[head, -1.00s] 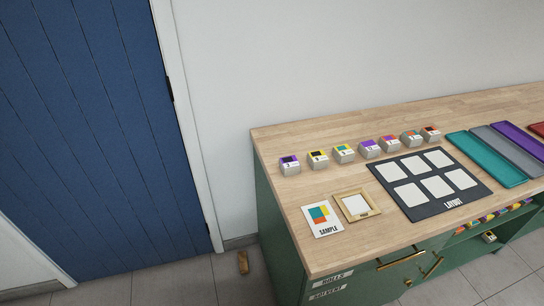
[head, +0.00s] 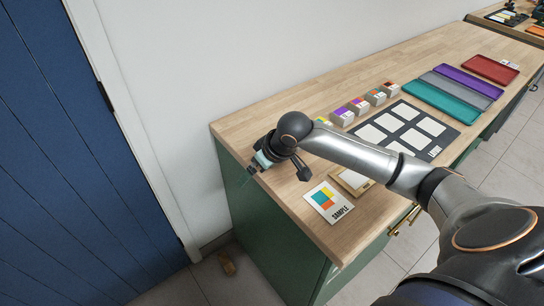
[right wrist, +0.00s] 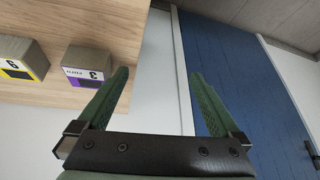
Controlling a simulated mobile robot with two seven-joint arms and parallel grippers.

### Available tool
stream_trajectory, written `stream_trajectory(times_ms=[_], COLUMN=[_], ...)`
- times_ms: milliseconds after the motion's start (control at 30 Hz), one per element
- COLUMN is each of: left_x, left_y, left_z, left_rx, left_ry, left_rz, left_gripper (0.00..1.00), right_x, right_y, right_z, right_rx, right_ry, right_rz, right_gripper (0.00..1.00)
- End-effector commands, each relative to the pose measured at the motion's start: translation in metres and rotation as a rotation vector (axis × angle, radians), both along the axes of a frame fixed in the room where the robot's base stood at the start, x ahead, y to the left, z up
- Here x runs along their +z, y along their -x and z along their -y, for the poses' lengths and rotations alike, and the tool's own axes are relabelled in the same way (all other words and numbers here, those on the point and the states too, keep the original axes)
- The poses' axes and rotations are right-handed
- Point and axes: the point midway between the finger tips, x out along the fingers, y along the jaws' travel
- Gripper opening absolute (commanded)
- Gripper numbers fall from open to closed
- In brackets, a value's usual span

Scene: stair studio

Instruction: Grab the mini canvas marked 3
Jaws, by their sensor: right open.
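The mini canvas marked 3 (right wrist: 86,66) is a small grey block with a white label and a purple-and-black picture. In the right wrist view it stands at the end of the row on the wooden counter, just left of my left-hand finger, which overlaps its edge; it is not between the fingers. In the head view my right arm hides it. In the head view the right gripper (head: 251,170) hangs over the counter's left end. My left gripper is not in view.
A yellow-marked canvas (right wrist: 20,60) stands beside the canvas marked 3. Other canvases (head: 342,116) continue the row to the right. The sample card (head: 328,201), a small wooden frame (head: 350,181) and the dark layout board (head: 447,140) lie in front. Coloured trays (head: 440,97) lie farther right.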

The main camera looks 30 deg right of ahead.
Motion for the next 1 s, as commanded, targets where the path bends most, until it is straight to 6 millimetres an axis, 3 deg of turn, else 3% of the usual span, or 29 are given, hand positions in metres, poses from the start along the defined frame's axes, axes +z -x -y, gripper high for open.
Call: stream_trajectory(times_ms=[33, 200, 400, 467, 800, 1000], left_x=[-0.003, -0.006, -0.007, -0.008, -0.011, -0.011], left_y=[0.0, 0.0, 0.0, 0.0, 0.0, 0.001], left_z=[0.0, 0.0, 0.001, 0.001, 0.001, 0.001], left_rx=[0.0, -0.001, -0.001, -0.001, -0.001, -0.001], left_ry=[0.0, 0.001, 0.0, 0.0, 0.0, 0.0], left_rz=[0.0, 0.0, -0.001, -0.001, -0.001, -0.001], left_gripper=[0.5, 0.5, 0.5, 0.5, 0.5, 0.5], right_x=[0.017, 0.062, 0.085, 0.082, 0.03, 0.017], right_y=[-0.007, -0.012, -0.01, -0.012, -0.033, -0.039], right_z=[0.019, 0.064, 0.088, 0.09, 0.088, 0.088], right_rx=[-0.031, -0.133, -0.199, -0.205, -0.204, -0.203], right_ry=[0.027, 0.067, 0.074, 0.074, 0.073, 0.074], right_rz=[-0.008, -0.06, -0.09, -0.093, -0.093, -0.092], right_gripper=[1.0, 1.0, 1.0, 1.0, 1.0, 1.0])
